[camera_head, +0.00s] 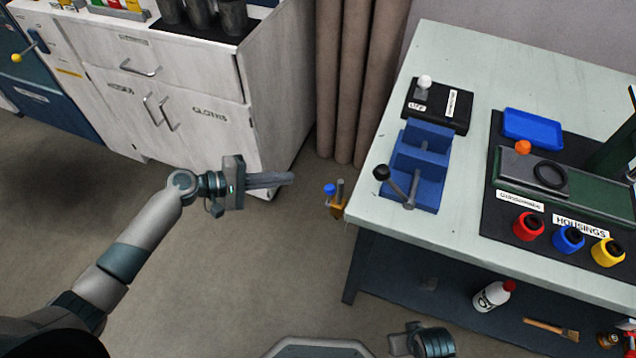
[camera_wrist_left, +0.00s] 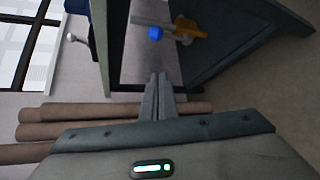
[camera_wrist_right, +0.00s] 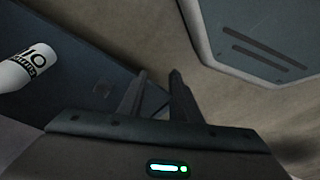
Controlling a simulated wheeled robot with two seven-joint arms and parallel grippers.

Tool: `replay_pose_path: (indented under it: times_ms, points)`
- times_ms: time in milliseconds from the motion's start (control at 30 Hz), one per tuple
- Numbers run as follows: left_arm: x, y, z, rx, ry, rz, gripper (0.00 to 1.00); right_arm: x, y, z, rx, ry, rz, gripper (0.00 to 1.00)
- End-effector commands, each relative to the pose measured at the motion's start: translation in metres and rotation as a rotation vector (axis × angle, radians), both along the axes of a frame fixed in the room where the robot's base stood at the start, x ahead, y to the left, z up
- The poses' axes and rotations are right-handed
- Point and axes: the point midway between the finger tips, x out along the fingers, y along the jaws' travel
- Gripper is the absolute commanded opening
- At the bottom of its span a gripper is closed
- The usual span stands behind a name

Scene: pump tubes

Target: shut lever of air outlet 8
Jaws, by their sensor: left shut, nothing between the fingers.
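A brass air outlet (camera_head: 337,209) with a blue-tipped lever (camera_head: 329,189) sits at the left edge of the workbench. In the left wrist view the brass body (camera_wrist_left: 187,28) and blue tip (camera_wrist_left: 155,33) show ahead of the fingers. No number is readable on it. My left gripper (camera_head: 290,178) is shut and empty, a short way left of the outlet and apart from it; its fingers also show in the left wrist view (camera_wrist_left: 159,78). My right gripper (camera_wrist_right: 158,75) is open and empty, low beside the bench; in the head view only part of its wrist shows.
The workbench (camera_head: 385,215) bears a blue vise (camera_head: 415,170), a black box (camera_head: 437,105) and colored housings. A bottle (camera_head: 493,296) and brush (camera_head: 550,328) lie on its lower shelf. A white cabinet (camera_head: 215,90) and brown curtain (camera_head: 350,70) stand behind. The floor around my left arm is clear.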

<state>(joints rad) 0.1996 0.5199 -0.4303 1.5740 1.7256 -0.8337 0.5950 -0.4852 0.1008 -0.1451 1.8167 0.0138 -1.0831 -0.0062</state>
Motion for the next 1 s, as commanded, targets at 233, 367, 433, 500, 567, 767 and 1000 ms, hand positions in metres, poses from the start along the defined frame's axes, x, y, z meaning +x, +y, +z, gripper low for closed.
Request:
replay_pose_path:
  times_ms: [233,367,433,500,567,767,1000]
  points:
    - [0.005,-0.011,-0.004,-0.001,0.000,0.001,0.00,-0.001,0.000,-0.003,0.000,0.002,0.000,0.31]
    - [0.011,-0.025,-0.007,0.000,-0.001,-0.001,0.00,-0.002,0.000,-0.007,0.001,0.001,0.000,0.31]
    - [0.015,-0.034,-0.011,-0.001,0.000,0.001,0.00,-0.002,0.000,-0.008,0.001,0.000,0.000,0.31]
    - [0.019,-0.044,-0.014,-0.001,0.000,0.001,0.00,-0.003,0.000,-0.009,0.002,0.001,0.000,0.31]
    - [0.023,-0.054,-0.017,-0.002,0.000,0.000,0.00,-0.004,-0.001,-0.013,0.001,0.003,0.000,0.31]
    - [0.037,-0.086,-0.029,0.000,0.001,0.000,0.00,-0.004,-0.002,-0.021,0.000,0.003,0.000,0.31]
    - [0.019,-0.090,-0.021,0.002,0.000,0.000,0.00,-0.009,-0.005,-0.046,0.000,0.005,-0.002,0.31]
